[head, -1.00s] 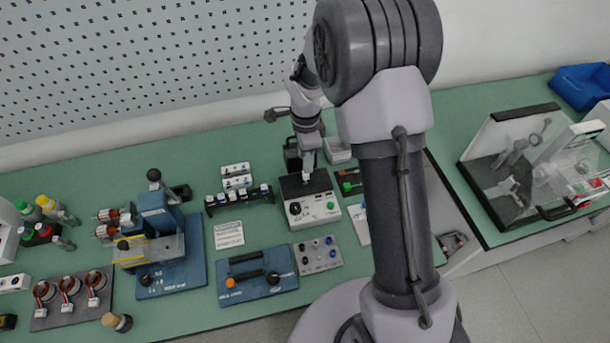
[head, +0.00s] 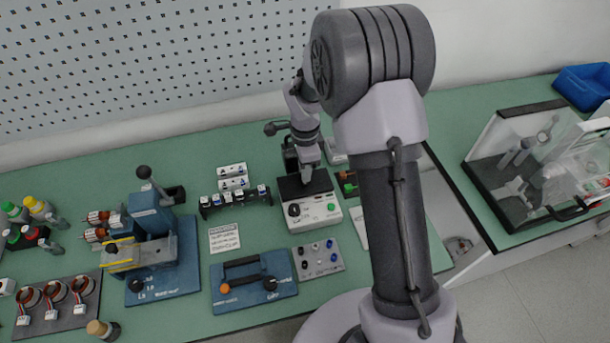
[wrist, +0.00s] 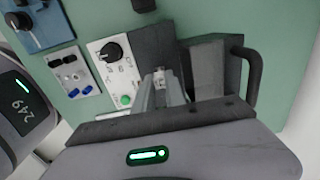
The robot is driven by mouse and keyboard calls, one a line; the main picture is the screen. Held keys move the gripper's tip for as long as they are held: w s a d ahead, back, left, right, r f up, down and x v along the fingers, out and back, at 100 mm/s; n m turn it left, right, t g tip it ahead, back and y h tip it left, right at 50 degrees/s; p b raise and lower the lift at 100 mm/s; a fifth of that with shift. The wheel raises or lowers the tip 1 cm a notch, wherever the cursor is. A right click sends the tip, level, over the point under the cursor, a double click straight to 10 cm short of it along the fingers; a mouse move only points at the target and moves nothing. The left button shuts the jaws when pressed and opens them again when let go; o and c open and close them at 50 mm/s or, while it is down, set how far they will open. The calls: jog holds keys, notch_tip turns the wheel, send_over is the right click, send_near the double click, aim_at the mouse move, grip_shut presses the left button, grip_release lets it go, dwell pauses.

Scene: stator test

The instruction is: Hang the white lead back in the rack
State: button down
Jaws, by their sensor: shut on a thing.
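My gripper (head: 308,166) is low over the dark flat top of the white tester (head: 318,212), left of my arm column. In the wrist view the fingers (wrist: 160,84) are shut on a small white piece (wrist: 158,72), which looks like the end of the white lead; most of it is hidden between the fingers. The tester, with its black knob and green button, also shows in the wrist view (wrist: 106,72). A low black rack (head: 234,203) with several white-and-dark plug ends stands left of the tester, apart from my gripper.
Two white terminal blocks (head: 232,169) stand behind the rack, and a printed card (head: 224,238) lies before it. A blue box with a handle (head: 253,280), a grey socket plate (head: 319,258) and a blue press (head: 155,240) stand nearby. A clear-covered case (head: 530,165) is at right.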

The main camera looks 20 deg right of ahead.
jog(key=shift+r+p, duration=1.4)
jog(key=shift+r, duration=0.85)
